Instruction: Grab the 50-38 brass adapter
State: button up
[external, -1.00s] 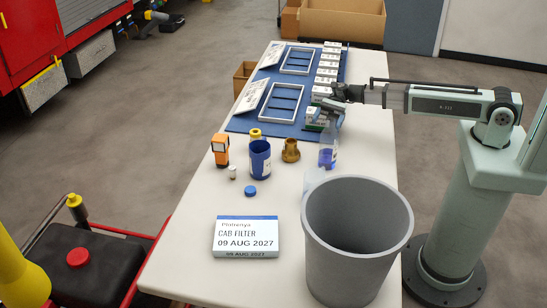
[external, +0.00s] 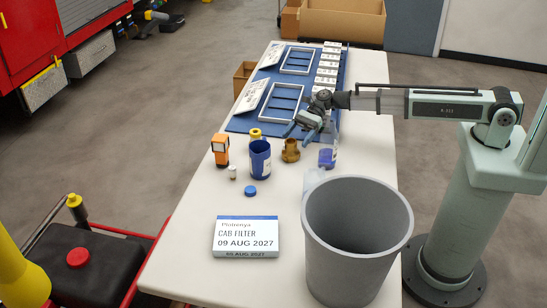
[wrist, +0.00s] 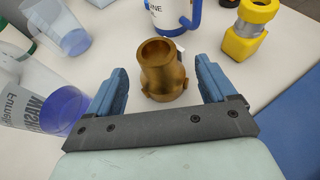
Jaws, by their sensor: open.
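The brass adapter (external: 291,150) stands upright on the white table, right of a blue cup-shaped container. In the wrist view the brass adapter (wrist: 161,70) shows its round open top and lugs near its base, between and just beyond my fingertips. My gripper (external: 298,132) is open and empty, close above and behind the adapter in the external view. In the wrist view my gripper (wrist: 160,80) has one blue finger on each side of the adapter, with a gap on both sides. I cannot tell the exact height of the fingers over the table.
A blue container (external: 260,160) and a yellow fitting (wrist: 250,30) stand close to the adapter. A clear bottle with blue liquid (external: 327,157) is on its right. A grey bin (external: 357,230), a filter box (external: 247,237) and an orange device (external: 220,149) also stand nearby.

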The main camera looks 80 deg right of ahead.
aim_at(287, 152)
jog(key=shift+f+x, duration=0.1)
jog(key=shift+x, duration=1.6)
jog(key=shift+f+x, duration=0.15)
jog(key=shift+x, duration=1.6)
jog(key=shift+s+d, duration=0.1)
jog(key=shift+s, duration=0.1)
jog(key=c, duration=1.5)
